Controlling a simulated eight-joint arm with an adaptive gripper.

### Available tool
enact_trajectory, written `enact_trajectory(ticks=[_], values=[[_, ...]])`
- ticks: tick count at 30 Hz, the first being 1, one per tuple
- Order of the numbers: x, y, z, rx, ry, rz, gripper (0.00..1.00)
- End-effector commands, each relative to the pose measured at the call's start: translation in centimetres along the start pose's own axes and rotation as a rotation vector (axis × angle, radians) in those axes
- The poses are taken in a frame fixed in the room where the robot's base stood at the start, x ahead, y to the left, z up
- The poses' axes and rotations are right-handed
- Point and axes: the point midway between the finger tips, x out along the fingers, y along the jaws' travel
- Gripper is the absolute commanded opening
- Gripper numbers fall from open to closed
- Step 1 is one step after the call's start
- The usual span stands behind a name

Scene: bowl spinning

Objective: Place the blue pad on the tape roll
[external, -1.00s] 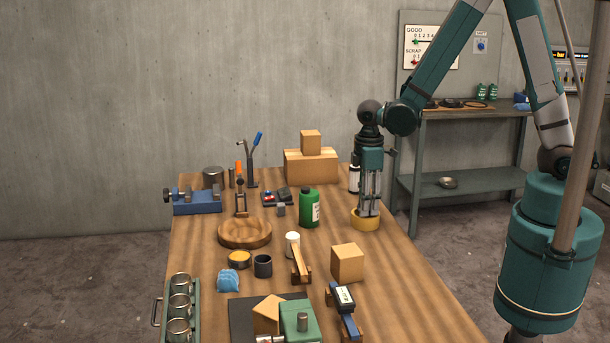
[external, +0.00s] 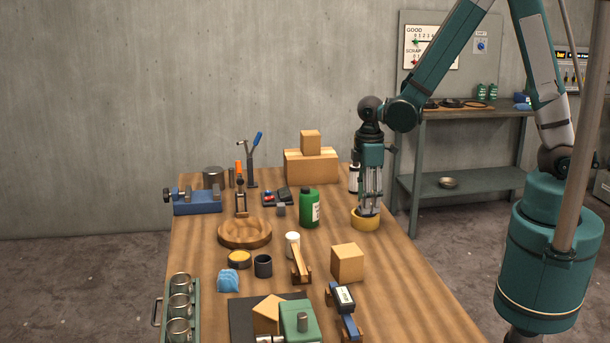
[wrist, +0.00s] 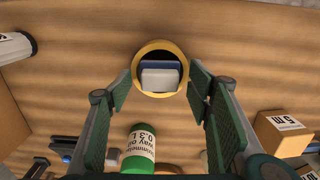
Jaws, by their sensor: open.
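The yellow tape roll (external: 365,223) lies flat on the right side of the table. In the wrist view its ring (wrist: 138,72) is at the upper middle. A small pad, pale on its near face with a blue edge (wrist: 160,76), shows within the ring's outline. I cannot tell whether it rests on the rim or sits down in the hole. My gripper (external: 369,211) points down just above the roll. In the wrist view its fingers (wrist: 160,90) are spread on either side of the pad, with clear gaps to it.
A green bottle (external: 309,208) stands left of the roll, and a white-and-black cylinder (external: 354,180) stands behind it. A cardboard box (external: 347,262) is in front. A crumpled blue cloth-like item (external: 228,281) lies at front left. Bare table surrounds the roll.

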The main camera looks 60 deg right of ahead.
Motion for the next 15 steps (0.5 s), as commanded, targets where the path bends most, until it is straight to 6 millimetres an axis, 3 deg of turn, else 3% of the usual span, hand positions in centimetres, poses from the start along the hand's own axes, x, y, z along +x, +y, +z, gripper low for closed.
enact_trajectory(ticks=[15], values=[[-5.4, 0.0, 0.0, 0.0, 0.0, 0.0, 0.51]])
